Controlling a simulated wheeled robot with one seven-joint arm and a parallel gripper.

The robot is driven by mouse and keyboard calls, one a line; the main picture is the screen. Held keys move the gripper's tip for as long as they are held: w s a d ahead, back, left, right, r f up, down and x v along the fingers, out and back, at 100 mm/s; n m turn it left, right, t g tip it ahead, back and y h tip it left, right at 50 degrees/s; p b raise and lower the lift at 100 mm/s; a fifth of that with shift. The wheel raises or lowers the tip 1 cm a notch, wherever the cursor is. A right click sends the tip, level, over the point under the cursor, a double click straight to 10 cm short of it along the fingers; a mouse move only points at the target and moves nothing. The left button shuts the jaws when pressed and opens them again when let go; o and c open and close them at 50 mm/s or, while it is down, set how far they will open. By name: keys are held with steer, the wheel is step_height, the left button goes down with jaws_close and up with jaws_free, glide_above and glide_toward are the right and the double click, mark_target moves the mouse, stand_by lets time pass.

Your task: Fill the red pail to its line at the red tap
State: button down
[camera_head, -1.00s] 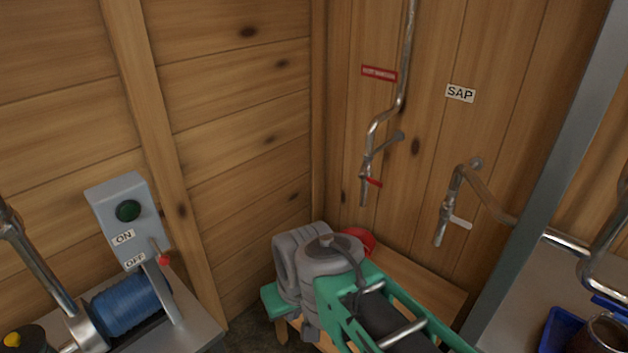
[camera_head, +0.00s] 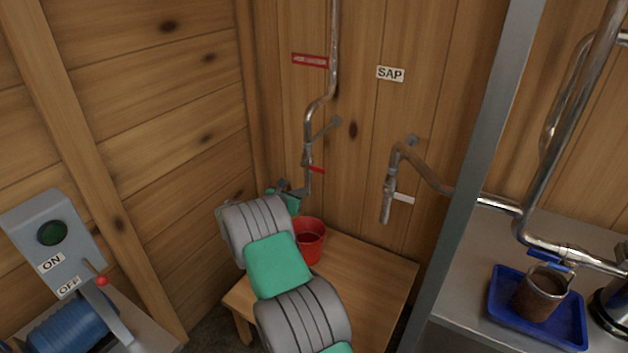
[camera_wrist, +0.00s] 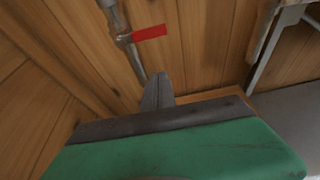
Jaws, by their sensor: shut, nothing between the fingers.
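The red pail (camera_head: 312,243) stands on the wooden bench under the left tap, with dark contents showing inside its rim; a fill line cannot be made out. My arm hides its left side. The red tap (camera_head: 307,160) is a grey pipe with a red lever (camera_head: 316,170), under a red sign (camera_head: 310,61). Its lever also shows in the wrist view (camera_wrist: 149,33). My gripper (camera_head: 302,191) is shut and empty, close beside the tap's lower spout. In the wrist view my gripper's fingers (camera_wrist: 157,90) are together, below the red lever. I cannot tell whether they touch the pipe.
The SAP tap (camera_head: 388,190) with a white lever hangs to the right. The wooden bench (camera_head: 375,265) is clear right of the pail. A grey post (camera_head: 485,150) divides off a counter with a blue tray (camera_head: 560,325) and a brown-filled cup (camera_head: 541,292). A switch box (camera_head: 50,240) is at left.

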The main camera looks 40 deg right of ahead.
mark_target(312, 168)
steer(key=w+d+p, duration=0.2)
steer(key=w+d, duration=0.1)
steer(key=d, duration=0.6)
steer(key=shift+r, duration=0.35)
steer(key=shift+p, duration=0.35)
